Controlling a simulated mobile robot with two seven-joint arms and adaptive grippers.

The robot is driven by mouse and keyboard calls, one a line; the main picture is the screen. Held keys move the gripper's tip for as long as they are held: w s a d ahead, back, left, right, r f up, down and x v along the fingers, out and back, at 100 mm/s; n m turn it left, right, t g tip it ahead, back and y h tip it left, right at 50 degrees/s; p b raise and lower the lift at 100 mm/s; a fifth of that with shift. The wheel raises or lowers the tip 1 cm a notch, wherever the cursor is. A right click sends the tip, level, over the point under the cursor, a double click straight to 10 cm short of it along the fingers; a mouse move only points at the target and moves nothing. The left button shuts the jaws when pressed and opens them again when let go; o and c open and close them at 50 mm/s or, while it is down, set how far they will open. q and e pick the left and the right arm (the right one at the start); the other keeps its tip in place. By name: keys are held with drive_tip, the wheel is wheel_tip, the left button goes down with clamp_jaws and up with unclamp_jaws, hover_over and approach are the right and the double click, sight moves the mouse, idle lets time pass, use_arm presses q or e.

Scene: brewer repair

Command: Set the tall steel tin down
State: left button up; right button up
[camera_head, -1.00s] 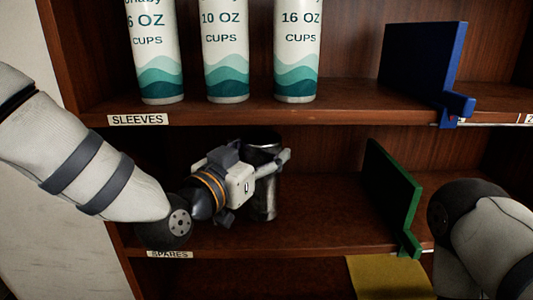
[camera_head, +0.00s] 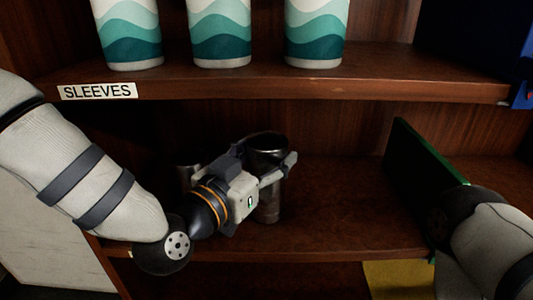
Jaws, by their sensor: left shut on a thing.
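The tall steel tin (camera_head: 268,208) is a dark, shiny, upright cylinder with an open-looking top, in the middle of the lower shelf bay. My left gripper (camera_head: 272,168) comes in from the left and is shut on the tin's upper part. The gripper hides some of the tin's left side. The tin's base is close to the shelf board (camera_head: 330,215); I cannot tell whether it touches. My right arm shows at the right edge, but its gripper is not in view.
A second metal container (camera_head: 188,173) stands partly hidden behind my left gripper. A green divider (camera_head: 425,165) stands at the right. Above, several patterned cup sleeves (camera_head: 220,35) stand on the upper shelf, labelled SLEEVES (camera_head: 97,91). The board between tin and divider is clear.

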use_arm(q)
drive_tip(key=shift+f, duration=0.1)
drive_tip(key=o, duration=1.8)
drive_tip(key=shift+w, duration=0.1)
drive_tip(key=shift+c, duration=0.2)
